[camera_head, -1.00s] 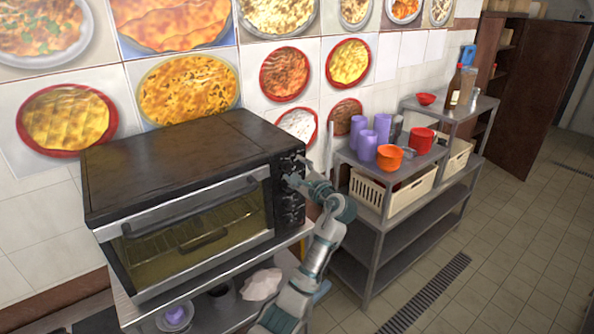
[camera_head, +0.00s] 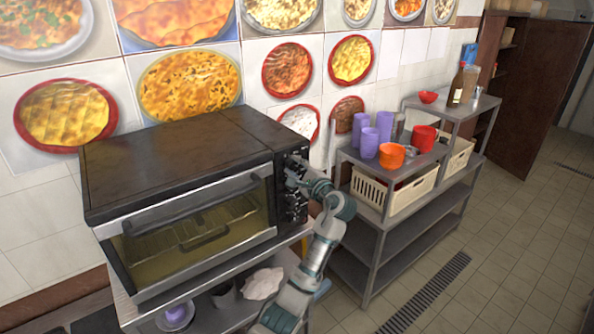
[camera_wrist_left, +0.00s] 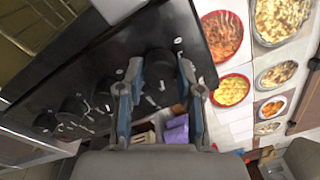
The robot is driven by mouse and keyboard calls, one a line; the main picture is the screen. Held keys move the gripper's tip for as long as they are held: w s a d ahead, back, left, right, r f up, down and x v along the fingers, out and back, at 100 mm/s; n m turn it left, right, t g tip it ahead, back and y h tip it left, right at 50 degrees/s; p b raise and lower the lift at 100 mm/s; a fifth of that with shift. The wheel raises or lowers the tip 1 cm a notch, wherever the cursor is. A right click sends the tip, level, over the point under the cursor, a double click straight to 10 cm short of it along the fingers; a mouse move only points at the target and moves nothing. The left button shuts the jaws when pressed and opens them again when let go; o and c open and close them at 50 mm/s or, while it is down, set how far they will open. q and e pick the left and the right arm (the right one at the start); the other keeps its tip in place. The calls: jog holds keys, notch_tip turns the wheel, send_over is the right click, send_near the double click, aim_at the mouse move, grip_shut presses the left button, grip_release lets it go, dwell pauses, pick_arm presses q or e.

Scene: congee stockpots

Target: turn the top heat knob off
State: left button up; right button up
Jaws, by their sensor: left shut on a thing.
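The black oven (camera_head: 180,165) stands at the left with its glass door closed. Its dark control panel is on the right of its front, with a column of round black knobs. My left gripper (camera_head: 297,180) is at the upper part of this panel in the head view and partly covers it. In the left wrist view, the fingers of my left gripper (camera_wrist_left: 160,72) are on both sides of the top heat knob (camera_wrist_left: 159,62), the last in the row, and shut on it. The other knobs, such as a lower knob (camera_wrist_left: 105,88), are clear of the fingers. My right gripper is out of view.
A metal shelf unit (camera_head: 385,215) stands right of the oven, holding purple cups (camera_head: 369,143), an orange bowl (camera_head: 391,156) and a cream crate (camera_head: 370,188). Tiled floor (camera_head: 500,270) is open at the right. The picture-covered wall is behind the oven.

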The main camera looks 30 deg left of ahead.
pick_arm(q)
jog(key=n+b, duration=0.2)
jog(key=n, duration=0.1)
jog(key=n+b, duration=0.2)
jog(key=n, duration=0.1)
jog(key=shift+f+n+y, duration=0.2)
jog(key=shift+n+y, duration=0.1)
jog(key=n+b, duration=0.3)
jog(key=n, duration=0.2)
jog(key=shift+w+f+n+g, duration=0.1)
jog(key=shift+f+n+g, duration=0.05)
jog(key=shift+n+g, duration=0.2)
jog(key=n+b, duration=0.1)
jog(key=n, duration=0.1)
jog(key=n+b, duration=0.1)
jog(key=n, duration=0.2)
jog(key=shift+f+g+y, duration=0.1)
jog(key=shift+g+y, duration=0.15)
jog(key=shift+y, duration=0.05)
jog(key=n+b, duration=0.1)
jog(key=n, duration=0.1)
jog(key=shift+n, duration=0.35)
jog(key=shift+n+g+b, duration=0.3)
jog(key=shift+n+b, duration=0.2)
jog(key=shift+n, duration=1.1)
jog(key=o, duration=1.1)
jog(key=shift+w, duration=0.1)
jog(key=shift+c, duration=0.2)
jog(key=shift+o, duration=0.5)
jog(key=shift+w, duration=0.1)
